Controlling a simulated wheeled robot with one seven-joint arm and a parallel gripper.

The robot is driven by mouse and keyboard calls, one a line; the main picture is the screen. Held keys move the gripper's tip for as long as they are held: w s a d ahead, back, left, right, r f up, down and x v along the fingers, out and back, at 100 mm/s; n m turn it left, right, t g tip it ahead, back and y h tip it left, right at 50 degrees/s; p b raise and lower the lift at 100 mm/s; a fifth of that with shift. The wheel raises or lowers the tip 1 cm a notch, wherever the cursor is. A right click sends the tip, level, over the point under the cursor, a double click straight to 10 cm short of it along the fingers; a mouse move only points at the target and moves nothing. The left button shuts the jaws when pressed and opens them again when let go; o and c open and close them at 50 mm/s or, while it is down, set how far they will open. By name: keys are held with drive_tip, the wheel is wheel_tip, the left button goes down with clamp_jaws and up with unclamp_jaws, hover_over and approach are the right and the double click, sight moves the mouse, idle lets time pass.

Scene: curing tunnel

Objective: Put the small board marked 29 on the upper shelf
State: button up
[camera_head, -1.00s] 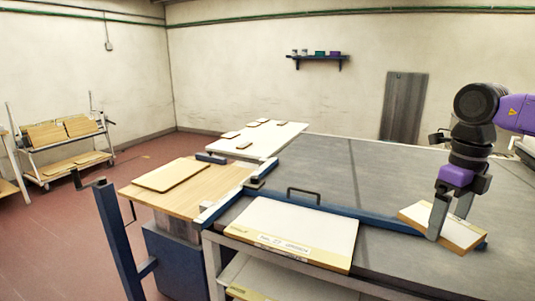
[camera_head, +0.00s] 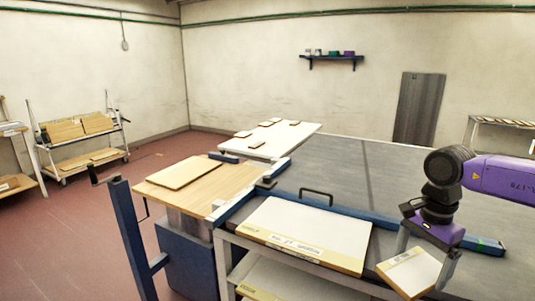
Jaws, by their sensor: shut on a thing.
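My gripper (camera_head: 424,262) is at the lower right, its fingers shut on a small pale board (camera_head: 408,274) with a tan front edge. The board is tilted and held by its sides in front of the grey table. Small marks on its edge are too small to read. A grey-framed stand (camera_head: 226,240) at the lower middle has two levels. A large white-topped board (camera_head: 310,229) with a label lies on its upper level, to the left of my gripper. Another board (camera_head: 258,291) lies on the lower level.
A blue rail (camera_head: 380,222) and a black handle (camera_head: 316,192) lie behind the stand. A blue post (camera_head: 136,235) stands left, near a wooden table (camera_head: 216,186) with one board. A wall shelf (camera_head: 332,57) and a trolley (camera_head: 72,150) are farther back.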

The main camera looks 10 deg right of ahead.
drive_tip(key=s+a+f+n, duration=0.7)
drive_tip(key=a+f, duration=0.3)
drive_tip(key=f, duration=0.3)
drive_tip(key=s+a+f+n, duration=0.75)
drive_tip(key=a+f, duration=0.25)
drive_tip(key=f, duration=0.3)
drive_tip(key=w+r, duration=0.4)
drive_tip(key=r, duration=0.1)
drive_tip(key=s+f, duration=0.4)
drive_tip(key=f, duration=0.2)
drive_tip(key=shift+s, duration=0.25)
drive_tip(key=shift+r, duration=0.1)
